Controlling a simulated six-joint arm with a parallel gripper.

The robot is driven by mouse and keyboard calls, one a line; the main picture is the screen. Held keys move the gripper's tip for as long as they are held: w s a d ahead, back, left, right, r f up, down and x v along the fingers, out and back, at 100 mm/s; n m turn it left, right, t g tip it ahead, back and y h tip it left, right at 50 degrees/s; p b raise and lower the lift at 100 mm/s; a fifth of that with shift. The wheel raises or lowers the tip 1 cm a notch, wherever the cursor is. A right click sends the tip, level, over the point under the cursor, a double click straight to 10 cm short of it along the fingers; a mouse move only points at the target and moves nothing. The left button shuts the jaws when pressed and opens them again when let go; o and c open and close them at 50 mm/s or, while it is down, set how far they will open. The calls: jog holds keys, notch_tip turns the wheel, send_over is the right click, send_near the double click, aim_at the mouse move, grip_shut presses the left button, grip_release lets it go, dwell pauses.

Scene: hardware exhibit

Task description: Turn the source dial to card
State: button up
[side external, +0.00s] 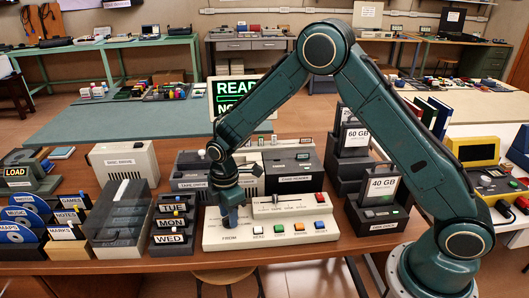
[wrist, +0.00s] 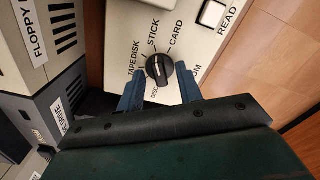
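The source dial (wrist: 158,69) is a round black knob with a white pointer mark, on a white panel (wrist: 182,32) in the wrist view. Labels DISK, STICK and CARD fan around it; CARD is to its upper right. The mark points roughly upward in the picture; I cannot tell exactly which label it meets. My gripper (wrist: 159,84) has its blue fingers on either side of the dial, apart, with gaps between them and the knob. In the side view my gripper (side external: 232,216) points down at the left of the white console (side external: 290,236), hiding the dial.
Several colored buttons (side external: 296,226) sit right of my gripper on the console, with a slider panel behind. Dark day-labelled boxes (side external: 171,222) stand close on the left. Dark drives (side external: 292,172) rise behind, and card docks (side external: 380,213) stand to the right.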

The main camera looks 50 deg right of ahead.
grip_shut()
jog(key=shift+m, duration=0.5)
jog(key=m, duration=0.3)
jog(key=shift+m, duration=2)
grip_release()
